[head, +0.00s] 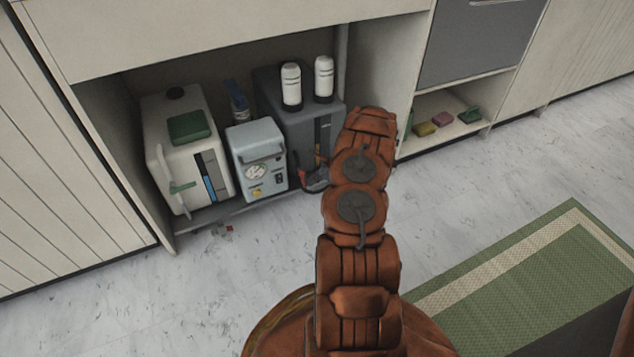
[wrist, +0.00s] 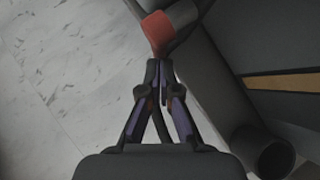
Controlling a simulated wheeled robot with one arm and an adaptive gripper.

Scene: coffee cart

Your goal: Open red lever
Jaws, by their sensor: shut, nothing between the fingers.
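In the head view a small red part (head: 302,176) shows at the front of the dark grey machine, partly hidden by my gripper. My gripper (wrist: 159,68) is shut with its fingertips together and nothing between them. The tips are close below the red lever's end; I cannot tell whether they touch it. In the head view my gripper (head: 317,180) is low in front of the dark grey machine (head: 268,92).
A dark cylinder (wrist: 264,152) is right of my fingers. A green mat (head: 540,275) lies on the floor.

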